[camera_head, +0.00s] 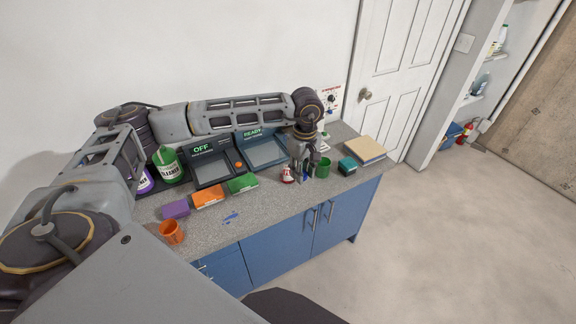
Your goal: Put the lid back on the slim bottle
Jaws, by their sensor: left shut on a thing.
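My left gripper (304,173) reaches down over the right part of the grey counter, its fingers pointing down. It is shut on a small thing. A bit of dark blue (305,179) shows at its fingertips, too small to identify as lid or bottle. A small red and white thing (287,175) stands just left of the fingers; I cannot tell what it is. I cannot make out the slim bottle or its lid for certain; the fingers hide part of this spot. My right gripper is out of view.
A green mug (323,167) stands close right of the gripper, with a teal box (347,166) beyond. Purple (175,209), orange (208,196) and green (242,183) blocks line the counter's middle. An orange mug (172,232) is near the front edge. Two panels (210,167) stand behind.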

